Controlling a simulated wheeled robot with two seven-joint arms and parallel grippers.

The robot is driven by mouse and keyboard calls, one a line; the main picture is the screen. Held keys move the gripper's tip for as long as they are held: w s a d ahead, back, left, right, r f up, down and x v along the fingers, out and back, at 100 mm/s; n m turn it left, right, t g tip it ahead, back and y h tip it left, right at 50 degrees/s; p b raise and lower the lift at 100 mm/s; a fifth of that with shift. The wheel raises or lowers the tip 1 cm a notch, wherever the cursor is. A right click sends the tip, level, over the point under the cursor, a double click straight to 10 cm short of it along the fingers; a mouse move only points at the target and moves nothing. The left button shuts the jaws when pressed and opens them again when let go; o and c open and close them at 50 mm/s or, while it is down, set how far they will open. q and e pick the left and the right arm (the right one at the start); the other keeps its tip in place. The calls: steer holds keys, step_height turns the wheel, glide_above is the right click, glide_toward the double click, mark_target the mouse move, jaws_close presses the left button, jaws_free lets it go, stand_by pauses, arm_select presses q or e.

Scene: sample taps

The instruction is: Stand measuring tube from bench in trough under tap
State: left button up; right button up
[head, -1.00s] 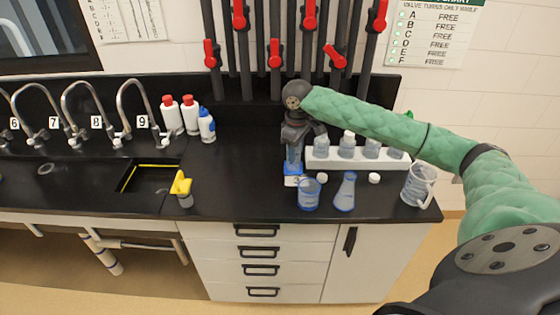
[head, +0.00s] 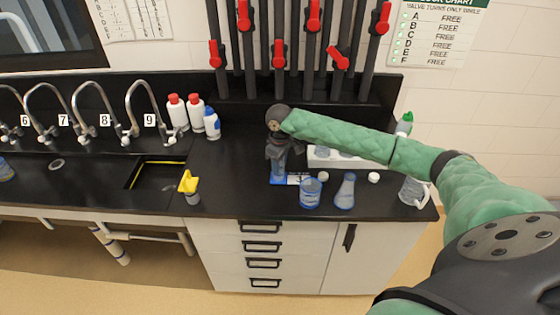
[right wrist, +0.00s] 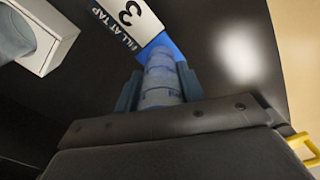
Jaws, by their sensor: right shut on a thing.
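The measuring tube (head: 279,163) is a clear tube with blue markings and a blue base, near the back middle of the bench. My right gripper (head: 277,147) is shut on it from above; the tube looks upright. In the right wrist view the tube (right wrist: 161,80) sits between the two fingers. The black trough (head: 146,190) with a yellow line lies to the left, in front of tap 9 (head: 158,115). My left gripper is not in view.
A blue beaker (head: 310,193), a flask (head: 345,191) and a jug (head: 411,190) stand right of the tube. A white rack (head: 318,155) is behind them, partly hidden by my arm. A yellow-topped item (head: 189,185) stands by the trough. Bottles (head: 195,113) stand behind.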

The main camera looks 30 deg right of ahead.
steer(key=shift+f, duration=0.15)
steer(key=o, duration=1)
steer(key=shift+c, duration=0.2)
